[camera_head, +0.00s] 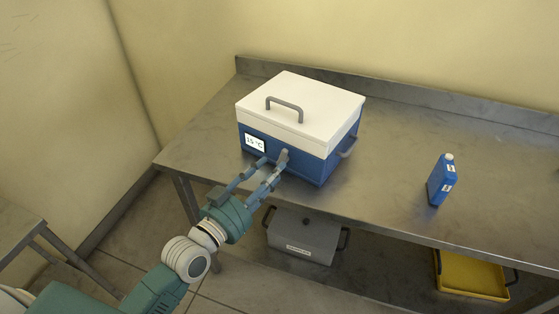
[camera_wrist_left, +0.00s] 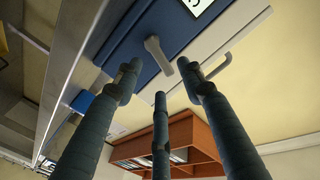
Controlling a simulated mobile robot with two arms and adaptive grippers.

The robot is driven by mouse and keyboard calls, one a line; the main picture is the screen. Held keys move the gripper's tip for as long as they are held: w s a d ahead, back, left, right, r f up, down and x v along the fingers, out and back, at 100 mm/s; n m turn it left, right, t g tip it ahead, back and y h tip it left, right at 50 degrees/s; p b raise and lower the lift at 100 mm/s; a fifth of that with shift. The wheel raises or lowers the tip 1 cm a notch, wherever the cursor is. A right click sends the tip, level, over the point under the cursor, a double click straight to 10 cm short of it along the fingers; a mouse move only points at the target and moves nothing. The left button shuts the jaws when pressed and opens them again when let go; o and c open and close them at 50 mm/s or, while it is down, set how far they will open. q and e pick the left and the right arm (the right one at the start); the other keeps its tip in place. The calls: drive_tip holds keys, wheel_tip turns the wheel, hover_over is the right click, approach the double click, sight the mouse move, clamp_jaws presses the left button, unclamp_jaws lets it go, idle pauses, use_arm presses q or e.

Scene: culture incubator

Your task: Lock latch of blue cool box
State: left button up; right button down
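The blue cool box (camera_head: 318,165) stands on the metal table, its white lid (camera_head: 322,103) down on the body. A grey latch (camera_head: 283,156) is on its front face near the seam under the lid. In the left wrist view the latch (camera_wrist_left: 157,55) lies against the blue body, at a slant to the seam. My left gripper (camera_head: 267,166) is at the box front, by the latch. Its three fingers (camera_wrist_left: 160,75) are spread, with the latch just beyond the tips; I cannot tell whether any touches it. My right gripper is not in view.
The box has a grey lid handle (camera_head: 285,106), a side handle (camera_head: 348,148) and a "15 °C" label (camera_head: 255,143). A blue bottle (camera_head: 440,182) stands to the right on the table (camera_head: 395,145). A grey lidded container (camera_head: 302,240) and a yellow tray (camera_head: 470,291) are below.

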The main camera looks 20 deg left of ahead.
sight(283, 159)
use_arm(q)
drive_tip(key=shift+x, duration=2.2)
drive_tip(key=shift+c, duration=0.5)
drive_tip(key=shift+p, duration=0.3)
clamp_jaws()
